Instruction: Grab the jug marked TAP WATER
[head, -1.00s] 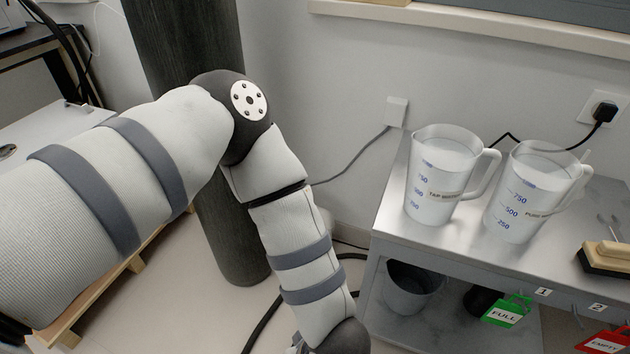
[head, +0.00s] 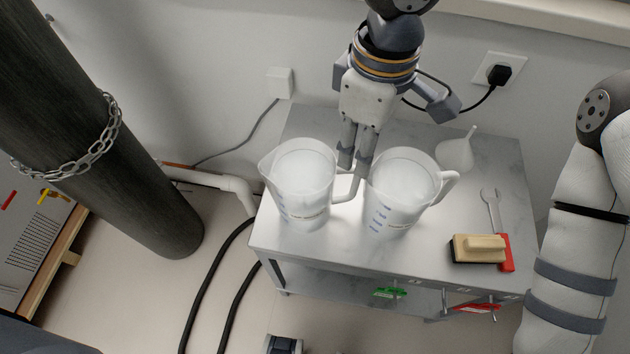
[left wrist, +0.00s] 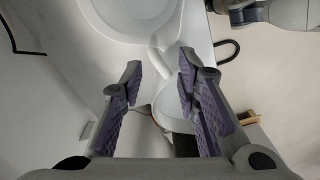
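Two translucent white jugs stand upright on the grey cart. The left jug (head: 302,190) is the one whose label reads as TAP WATER in the earlier head view; its label is now too small to read. Its handle (head: 349,186) points right. The right jug (head: 395,200) stands close by. My left gripper (head: 354,158) reaches down from above between the jugs, fingers at the left jug's handle. In the left wrist view my gripper (left wrist: 160,64) is open, with the handle (left wrist: 157,54) between its fingertips, not clamped. My right gripper is out of view.
The cart top (head: 345,240) also holds a funnel (head: 456,150), a wrench (head: 491,205) and a wooden-backed brush (head: 478,249) at right. Red and green tags hang at the front. A chained dark column (head: 100,150) stands left. My right arm is at the right edge.

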